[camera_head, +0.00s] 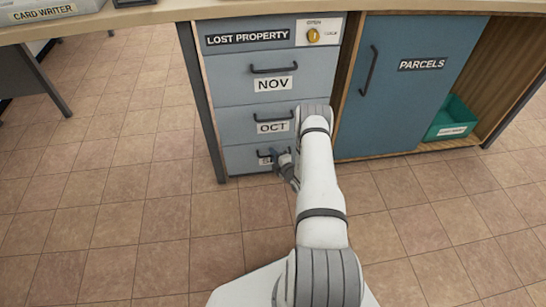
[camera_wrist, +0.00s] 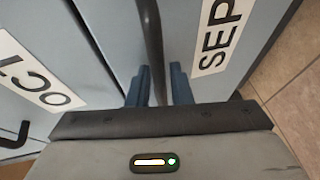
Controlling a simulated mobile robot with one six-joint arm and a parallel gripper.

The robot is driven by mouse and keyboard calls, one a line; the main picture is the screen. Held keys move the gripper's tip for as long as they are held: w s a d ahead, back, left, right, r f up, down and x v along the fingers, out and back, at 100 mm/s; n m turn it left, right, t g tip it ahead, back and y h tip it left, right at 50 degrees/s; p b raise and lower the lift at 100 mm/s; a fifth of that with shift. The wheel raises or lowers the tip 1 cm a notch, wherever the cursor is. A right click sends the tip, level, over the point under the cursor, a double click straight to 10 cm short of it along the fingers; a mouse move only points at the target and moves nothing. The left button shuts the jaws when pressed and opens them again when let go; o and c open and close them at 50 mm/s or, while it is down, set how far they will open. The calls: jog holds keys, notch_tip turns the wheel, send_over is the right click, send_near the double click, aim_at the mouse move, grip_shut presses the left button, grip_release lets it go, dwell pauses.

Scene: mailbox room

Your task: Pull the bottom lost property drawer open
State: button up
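The lost property unit (camera_head: 228,45) has a blue-grey bottom drawer (camera_head: 240,158), which looks flush with the drawers above it. Its label, SEP (camera_wrist: 218,32), is mostly hidden by my arm in the head view but readable in the wrist view. The drawer's black bar handle (camera_wrist: 150,25) runs between the two blue fingers of my gripper (camera_wrist: 160,85). The fingers are apart, one on each side of the bar, and a gap shows beside the bar. In the head view my gripper (camera_head: 279,160) is at the bottom drawer's front, over part of its handle.
The OCT drawer (camera_head: 236,123) and NOV drawer (camera_head: 230,85) above look shut. A blue parcels door (camera_head: 405,100) and a green crate (camera_head: 452,115) are to the right. A table leg (camera_head: 200,110) stands left of the drawers. The tiled floor in front is clear.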

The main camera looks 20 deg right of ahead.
grip_shut()
